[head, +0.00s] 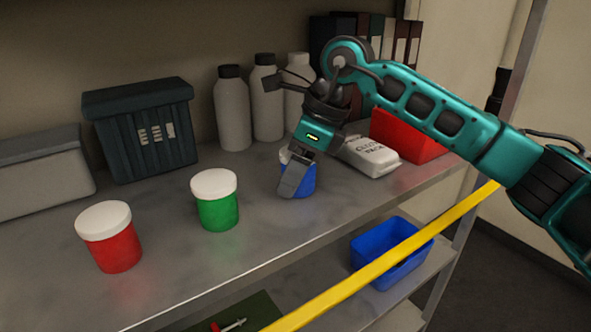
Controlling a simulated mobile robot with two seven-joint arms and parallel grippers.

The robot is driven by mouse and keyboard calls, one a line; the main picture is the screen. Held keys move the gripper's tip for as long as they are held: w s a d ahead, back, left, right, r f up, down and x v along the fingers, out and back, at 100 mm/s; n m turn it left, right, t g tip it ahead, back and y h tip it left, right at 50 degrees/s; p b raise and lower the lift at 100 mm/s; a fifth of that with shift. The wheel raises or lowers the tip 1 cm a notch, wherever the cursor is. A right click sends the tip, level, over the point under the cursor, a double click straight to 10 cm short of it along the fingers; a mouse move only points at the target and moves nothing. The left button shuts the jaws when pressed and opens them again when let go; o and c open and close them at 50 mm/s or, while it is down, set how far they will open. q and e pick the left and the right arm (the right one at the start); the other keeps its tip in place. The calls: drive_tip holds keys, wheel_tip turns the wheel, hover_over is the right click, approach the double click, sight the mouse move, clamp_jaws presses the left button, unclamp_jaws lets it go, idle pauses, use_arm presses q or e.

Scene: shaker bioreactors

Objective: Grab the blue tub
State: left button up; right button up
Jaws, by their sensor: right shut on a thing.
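The blue tub (309,183) stands on the grey metal shelf, right of the green tub. It is small, with a white lid that is mostly hidden behind my right gripper. My right gripper (290,184) reaches down from the right and is shut on the blue tub, one finger showing across its front left side. The other finger is hidden. The tub seems to rest on the shelf. The green tub (218,212) and the red tub (117,250), both with white lids, stand upright to the left. My left gripper is not in view.
White bottles (233,115) and a dark ribbed bin (142,135) stand at the back. A grey box (45,178) is far left. A white packet (369,157) and a red box (405,137) lie right of my gripper. A yellow bar (390,255) crosses before a blue bin (372,246) below.

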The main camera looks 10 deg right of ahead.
drive_tip(key=v, duration=0.3)
drive_tip(key=shift+w+a+r, duration=0.15)
drive_tip(key=shift+r, duration=0.15)
drive_tip(key=s+d, duration=0.3)
drive_tip(key=d, duration=0.5)
drive_tip(key=s+d, duration=0.3)
drive_tip(key=d, duration=0.5)
drive_tip(key=shift+s, duration=0.4)
drive_tip(key=shift+a, duration=0.1)
